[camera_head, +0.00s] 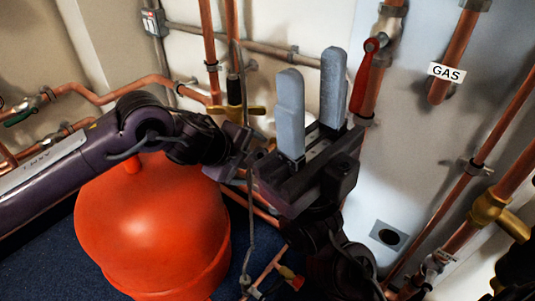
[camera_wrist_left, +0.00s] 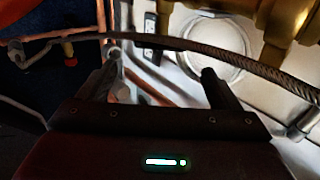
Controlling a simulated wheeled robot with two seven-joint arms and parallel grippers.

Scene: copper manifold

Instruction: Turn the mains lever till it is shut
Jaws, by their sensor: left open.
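A red lever (camera_head: 361,82) is on the copper pipe at the upper right in the head view. It points down, nearly along the pipe, with its pivot at the top. No label marks it as the mains lever. My right gripper (camera_head: 312,88) is just left of it, its two grey fingers upright, apart and empty; I see no contact with the lever. My left arm comes in from the left, and its gripper (camera_head: 244,150) shows edge-on near the brass fitting. In the left wrist view my left gripper (camera_wrist_left: 160,82) has its dark fingers wide apart, with no lever clearly between them.
A large orange-red vessel (camera_head: 152,225) stands on the blue floor below my left arm. A green-handled valve (camera_head: 20,115) is at far left. A brass fitting (camera_head: 238,111) is behind the grippers. A braided hose (camera_wrist_left: 215,58) crosses the left wrist view.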

